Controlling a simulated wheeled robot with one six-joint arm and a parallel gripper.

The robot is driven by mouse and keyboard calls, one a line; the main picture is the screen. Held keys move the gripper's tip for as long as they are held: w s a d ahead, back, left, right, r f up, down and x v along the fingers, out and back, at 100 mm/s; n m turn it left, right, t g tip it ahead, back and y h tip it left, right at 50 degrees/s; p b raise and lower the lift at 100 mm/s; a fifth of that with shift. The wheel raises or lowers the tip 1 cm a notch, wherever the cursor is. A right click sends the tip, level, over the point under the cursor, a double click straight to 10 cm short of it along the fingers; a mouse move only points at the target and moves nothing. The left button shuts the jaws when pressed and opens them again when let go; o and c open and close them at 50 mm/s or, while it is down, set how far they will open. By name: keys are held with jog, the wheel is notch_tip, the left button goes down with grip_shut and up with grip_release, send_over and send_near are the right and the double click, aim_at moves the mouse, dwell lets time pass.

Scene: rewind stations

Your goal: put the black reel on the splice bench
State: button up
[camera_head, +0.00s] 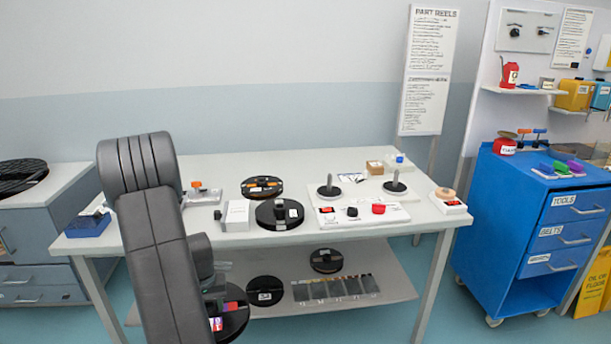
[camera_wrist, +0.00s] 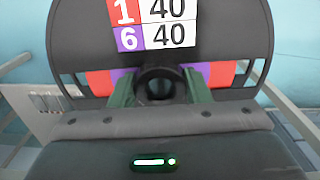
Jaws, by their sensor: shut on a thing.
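My gripper (camera_wrist: 160,90) is shut on the hub of a black-flanged reel (camera_wrist: 215,65). The reel has red and purple sections and a white label reading 1 40 and 6 40. In the head view the held reel (camera_head: 234,318) shows low beside my arm, in front of the bench and partly hidden by the arm. The white bench (camera_head: 330,165) stands behind it. On its top are a black reel with orange sections (camera_head: 262,181) and another black reel (camera_head: 279,220). I cannot tell from any sign which bench is the splice bench.
A board with two grey spindles (camera_head: 329,186) and a panel with a red knob (camera_head: 378,208) sit on the bench's right half. More reels (camera_head: 265,297) lie on the lower shelf. A blue tool cart (camera_head: 520,200) stands at right, and a grey cabinet (camera_head: 35,215) at left.

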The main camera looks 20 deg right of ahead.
jog(key=w+d+r+m, duration=0.6)
jog(key=d+r+m, duration=0.1)
jog(key=r, duration=0.3)
jog(key=w+d+r+m, duration=0.6)
jog(key=d+r+m, duration=0.1)
jog(key=d+r, duration=0.3)
jog(key=shift+w+r+m, duration=0.15)
jog(key=shift+r+m, duration=0.25)
jog(key=shift+r, duration=0.05)
